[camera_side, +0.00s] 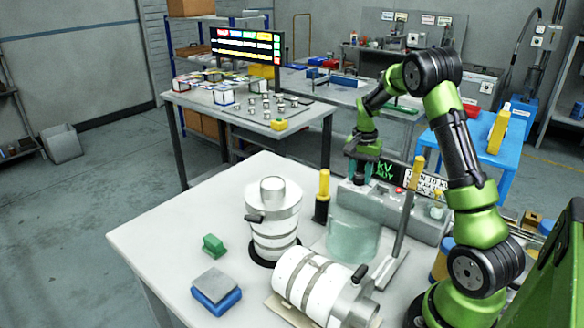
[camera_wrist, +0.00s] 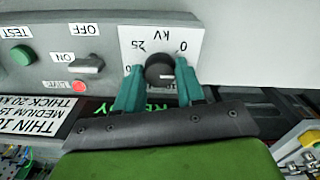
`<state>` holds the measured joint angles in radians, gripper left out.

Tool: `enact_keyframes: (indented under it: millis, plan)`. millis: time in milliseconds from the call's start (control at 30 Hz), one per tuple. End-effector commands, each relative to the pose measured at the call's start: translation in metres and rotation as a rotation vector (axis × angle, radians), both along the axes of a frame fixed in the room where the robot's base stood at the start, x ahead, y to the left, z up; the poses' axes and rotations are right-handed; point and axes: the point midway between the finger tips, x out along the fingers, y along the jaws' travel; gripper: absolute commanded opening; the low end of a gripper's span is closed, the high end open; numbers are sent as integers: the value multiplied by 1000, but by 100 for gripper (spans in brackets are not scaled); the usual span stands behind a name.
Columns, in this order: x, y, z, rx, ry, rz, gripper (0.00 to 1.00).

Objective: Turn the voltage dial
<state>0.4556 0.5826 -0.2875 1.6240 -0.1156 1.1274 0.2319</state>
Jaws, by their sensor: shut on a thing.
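The voltage dial (camera_wrist: 160,70) is a black round knob on a white plate marked 0, 25 and kV, upside down in the wrist view. My gripper (camera_wrist: 159,82) has its two teal fingers on either side of the dial, shut on it. In the side view my gripper (camera_side: 361,168) reaches down to the top of the grey control box (camera_side: 430,222).
In the wrist view an OFF/ON switch (camera_wrist: 90,64), a red lamp (camera_wrist: 79,87) and a green TEST button (camera_wrist: 21,55) sit left of the dial.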

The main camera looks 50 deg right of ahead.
Motion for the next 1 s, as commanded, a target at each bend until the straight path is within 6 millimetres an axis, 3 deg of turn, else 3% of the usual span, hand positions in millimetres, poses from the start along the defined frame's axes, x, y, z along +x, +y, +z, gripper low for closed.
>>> enact_keyframes:
  millis: [600, 1000]
  plan:
    - [0, 1, 1, 4, -2, 551, 8]
    - [0, 1, 1, 3, -1, 739, 8]
